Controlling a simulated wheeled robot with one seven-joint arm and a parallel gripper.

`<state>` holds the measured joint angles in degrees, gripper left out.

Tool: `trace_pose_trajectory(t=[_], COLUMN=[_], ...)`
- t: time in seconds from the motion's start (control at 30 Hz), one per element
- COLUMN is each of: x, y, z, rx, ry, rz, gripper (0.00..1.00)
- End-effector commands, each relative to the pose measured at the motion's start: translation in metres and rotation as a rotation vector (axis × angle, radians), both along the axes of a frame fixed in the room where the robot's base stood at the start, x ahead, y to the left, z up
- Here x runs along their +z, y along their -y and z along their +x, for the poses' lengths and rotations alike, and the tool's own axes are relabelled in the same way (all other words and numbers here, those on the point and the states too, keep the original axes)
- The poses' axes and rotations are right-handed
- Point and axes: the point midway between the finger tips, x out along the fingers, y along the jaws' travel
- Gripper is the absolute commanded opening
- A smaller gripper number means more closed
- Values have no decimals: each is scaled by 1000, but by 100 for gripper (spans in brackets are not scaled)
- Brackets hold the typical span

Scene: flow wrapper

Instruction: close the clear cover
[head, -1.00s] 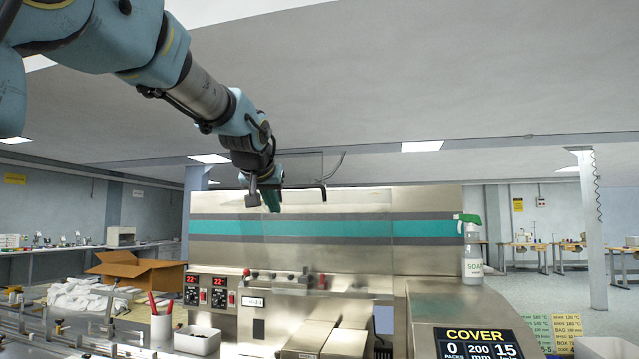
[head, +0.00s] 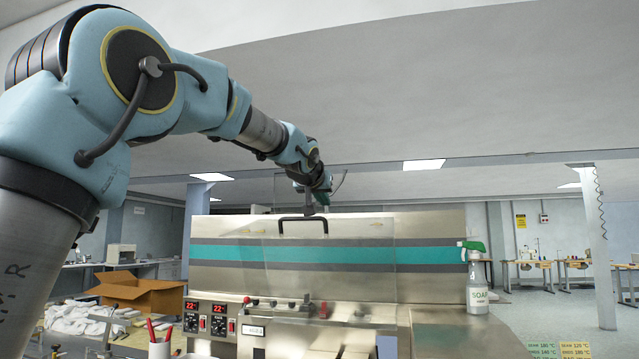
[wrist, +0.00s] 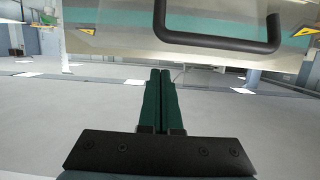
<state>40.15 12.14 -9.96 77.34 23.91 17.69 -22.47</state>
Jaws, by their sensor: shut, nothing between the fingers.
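The clear cover (head: 345,285) is a see-through panel with a black bar handle (head: 303,220), in front of the machine's steel and teal face in the head view. How far it is tilted is hard to tell. My gripper (head: 322,203) is just above the handle's right part in that view. In the wrist view its green fingers (wrist: 160,74) are together and empty. The handle (wrist: 215,43) crosses the top of that view, ahead of the fingertips and apart from them. The clear cover (wrist: 120,38) and its yellow warning labels show behind it.
A soap spray bottle (head: 477,285) stands on the machine's right side. A control panel (head: 210,318) with red displays and knobs is below at left. An open cardboard box (head: 140,295) and white cloths lie further left. The space above the machine is open.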

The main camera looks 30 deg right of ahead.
Motion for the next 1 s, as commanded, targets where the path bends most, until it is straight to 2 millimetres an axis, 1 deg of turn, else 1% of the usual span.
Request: trace_pose_trajectory(t=[0.03, 0.2, 0.3, 0.77, 1.0], x=[-5, -20, -25, -28, -37], y=[-5, -11, -14, -16, -18], z=[-5, -13, -15, -16, -18], rx=[0, -1, 0, 0, 1], ry=[3, 3, 2, 2, 12], rz=[3, 1, 1, -1, -9], gripper=[0, 0, 0, 0, 0])
